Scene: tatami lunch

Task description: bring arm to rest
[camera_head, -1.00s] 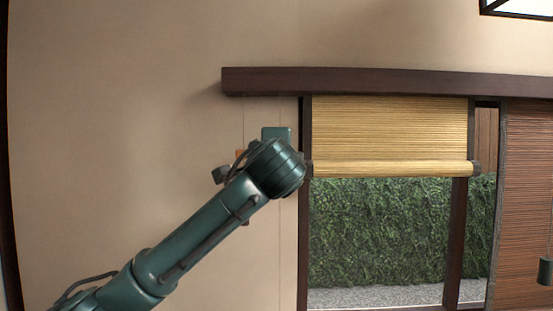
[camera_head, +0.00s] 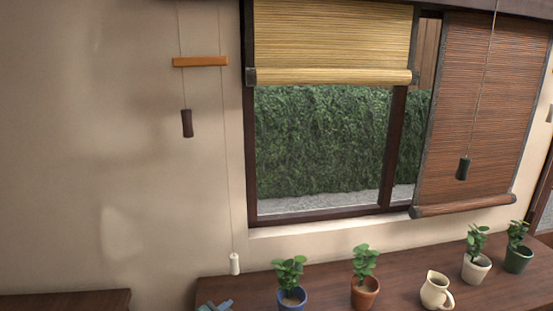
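Neither of my grippers shows clearly in the head view, and no arm link crosses the picture. A tan bamboo blind (camera_head: 332,40) is partly rolled up over the window. Its pull cords hang on the wall to the left. One cord carries a dark wooden toggle (camera_head: 187,123), and another ends in a white toggle (camera_head: 234,263) near the table. An orange-brown wooden bar (camera_head: 200,61) sits across the cords. A darker reddish blind (camera_head: 480,110) hangs lower at the right, with a dark green toggle (camera_head: 463,168) on a cord before it.
A dark wooden table (camera_head: 395,270) stands under the window. It bears a blue-potted plant (camera_head: 291,298), an orange-potted plant (camera_head: 364,292), a cream jug (camera_head: 436,290), a white-potted plant (camera_head: 476,267) and a green-potted plant (camera_head: 518,258). Small blue-grey pieces (camera_head: 215,306) lie at its left end. Another wooden surface (camera_head: 66,300) is at lower left.

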